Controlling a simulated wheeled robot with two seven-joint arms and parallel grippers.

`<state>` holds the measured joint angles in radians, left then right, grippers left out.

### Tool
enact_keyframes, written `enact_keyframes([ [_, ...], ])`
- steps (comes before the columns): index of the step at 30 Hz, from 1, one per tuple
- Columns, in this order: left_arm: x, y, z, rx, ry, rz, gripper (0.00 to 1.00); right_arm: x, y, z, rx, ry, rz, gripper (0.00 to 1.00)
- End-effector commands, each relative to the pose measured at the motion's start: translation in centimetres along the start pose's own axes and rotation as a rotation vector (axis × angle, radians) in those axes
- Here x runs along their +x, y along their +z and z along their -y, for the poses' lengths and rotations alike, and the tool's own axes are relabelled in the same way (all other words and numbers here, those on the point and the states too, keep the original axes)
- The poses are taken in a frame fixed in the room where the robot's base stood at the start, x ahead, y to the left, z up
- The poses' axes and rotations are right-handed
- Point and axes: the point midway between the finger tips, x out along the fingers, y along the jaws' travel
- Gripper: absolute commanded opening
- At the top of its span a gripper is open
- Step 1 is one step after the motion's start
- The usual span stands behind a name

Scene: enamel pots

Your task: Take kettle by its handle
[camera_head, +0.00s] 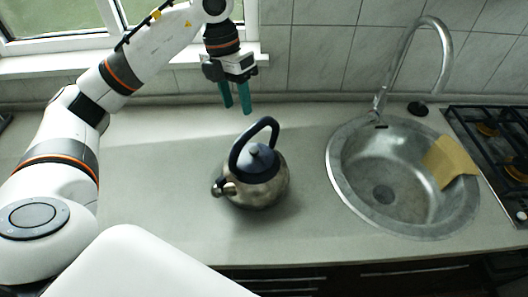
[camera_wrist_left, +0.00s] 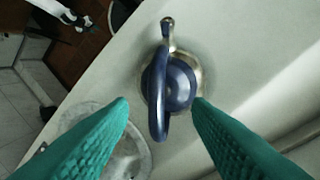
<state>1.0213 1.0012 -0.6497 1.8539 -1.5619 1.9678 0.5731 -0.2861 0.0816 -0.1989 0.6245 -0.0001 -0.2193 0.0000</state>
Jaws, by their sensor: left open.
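A steel kettle (camera_head: 262,186) with a dark blue lid and an arched dark blue handle (camera_head: 246,139) stands upright on the grey counter. Its spout points left in the head view. My left gripper (camera_head: 236,111), with green fingers, is open and empty above and behind the kettle, apart from it. In the left wrist view the kettle (camera_wrist_left: 198,68) lies beyond the fingers. Its handle (camera_wrist_left: 162,118) shows roughly between the two fingertips of my left gripper (camera_wrist_left: 160,103), farther off. My right gripper is not in either view.
A round steel sink (camera_head: 338,187) with a tall tap (camera_head: 446,62) is right of the kettle, a yellow cloth (camera_head: 449,160) on its rim. A gas hob (camera_head: 490,150) stands at the far right. A tiled wall (camera_head: 320,50) and window close the back. The counter (camera_head: 150,200) left of the kettle is clear.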

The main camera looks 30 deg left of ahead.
Motion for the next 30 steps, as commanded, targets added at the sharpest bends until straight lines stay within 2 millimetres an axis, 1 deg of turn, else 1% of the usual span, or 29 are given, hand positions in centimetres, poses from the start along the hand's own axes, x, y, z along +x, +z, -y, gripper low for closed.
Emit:
enact_keyframes([
  [3,0.5,0.0,0.0,0.000,0.000,0.002,0.45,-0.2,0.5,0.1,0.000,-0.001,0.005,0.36],
  [6,1.9,0.1,-0.1,0.001,0.001,0.006,0.45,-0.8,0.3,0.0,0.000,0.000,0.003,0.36],
  [8,3.0,0.1,-0.1,0.001,0.002,0.006,0.45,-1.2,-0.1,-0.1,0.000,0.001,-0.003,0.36],
  [12,5.3,0.0,-0.1,0.000,0.002,0.005,0.45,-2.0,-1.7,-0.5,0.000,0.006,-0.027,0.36],
  [16,6.5,0.0,-0.1,0.001,0.002,0.001,0.45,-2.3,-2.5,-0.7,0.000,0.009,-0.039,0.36],
  [20,7.4,-0.1,-0.3,0.002,0.004,0.003,0.45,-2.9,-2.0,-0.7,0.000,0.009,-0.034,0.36],
  [25,9.8,-0.6,-0.7,0.001,0.004,0.005,0.45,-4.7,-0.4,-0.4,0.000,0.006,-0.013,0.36],
  [27,10.9,-0.5,-0.6,0.001,0.003,0.004,0.45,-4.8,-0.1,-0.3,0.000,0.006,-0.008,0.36],
  [30,11.8,-0.6,-0.5,0.002,0.002,0.002,0.45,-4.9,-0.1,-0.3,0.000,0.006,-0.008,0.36],
])
